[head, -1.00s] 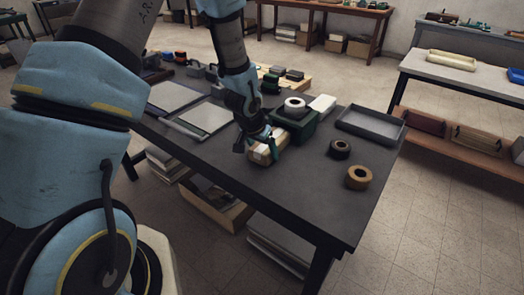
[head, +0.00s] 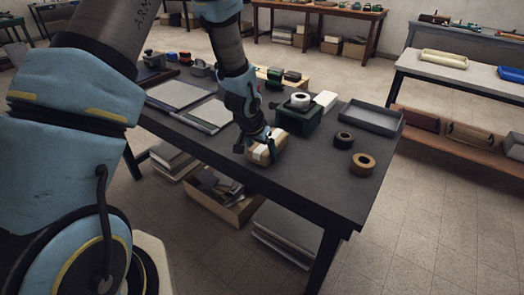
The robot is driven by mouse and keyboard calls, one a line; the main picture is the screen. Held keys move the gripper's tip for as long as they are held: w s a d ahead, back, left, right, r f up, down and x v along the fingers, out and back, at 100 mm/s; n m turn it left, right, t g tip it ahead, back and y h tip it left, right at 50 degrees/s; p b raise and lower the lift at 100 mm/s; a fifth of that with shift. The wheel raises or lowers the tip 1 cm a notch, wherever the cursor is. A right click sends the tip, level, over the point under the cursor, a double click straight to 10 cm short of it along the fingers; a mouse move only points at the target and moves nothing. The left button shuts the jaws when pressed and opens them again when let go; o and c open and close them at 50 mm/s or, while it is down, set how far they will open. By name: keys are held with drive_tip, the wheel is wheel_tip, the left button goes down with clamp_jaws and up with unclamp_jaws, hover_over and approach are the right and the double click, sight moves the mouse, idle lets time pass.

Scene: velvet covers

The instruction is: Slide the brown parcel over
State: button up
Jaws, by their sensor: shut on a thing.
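The brown parcel (head: 264,153), a small box with a pale band of tape, lies on the dark table (head: 310,185) close to its front edge. My gripper (head: 257,147) reaches down to it from above and behind. Its fingers are shut on the parcel, one at the left side and one at the right. The fingers and wrist hide part of the parcel's far side. The parcel appears to rest on the table top.
A dark green box (head: 297,117) with a white tape roll on it stands just behind the parcel. A black roll (head: 344,140), a brown tape roll (head: 362,164) and a grey tray (head: 370,118) are to the right. Flat grey panels (head: 178,95) lie left. The front right table top is clear.

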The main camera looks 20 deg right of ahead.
drive_tip(key=o, duration=1.5)
drive_tip(key=b+v, duration=0.1)
drive_tip(key=v, duration=0.9)
drive_tip(key=shift+s+a+r, duration=0.15)
drive_tip(key=shift+a+r, duration=0.05)
drive_tip(key=shift+r, duration=0.15)
drive_tip(key=w+a+r+n+y, duration=0.1)
drive_tip(key=a+r+n, duration=0.15)
drive_tip(key=a, duration=0.65)
drive_tip(key=w+a+r+n+y, duration=0.1)
drive_tip(key=a+n, duration=0.2)
drive_tip(key=a, duration=0.7)
drive_tip(key=s+a+n, duration=0.1)
drive_tip(key=s+a, duration=0.1)
drive_tip(key=a, duration=0.2)
drive_tip(key=s+a+r+n+y, duration=0.1)
drive_tip(key=s+a+n, duration=0.1)
drive_tip(key=a, duration=0.2)
drive_tip(key=s+a+r+n, duration=0.1)
drive_tip(key=s+a, duration=0.1)
drive_tip(key=a, duration=0.2)
drive_tip(key=shift+a+r+n+g, duration=0.1)
drive_tip(key=shift+r+n+g, duration=0.15)
drive_tip(key=shift+n+g, duration=0.15)
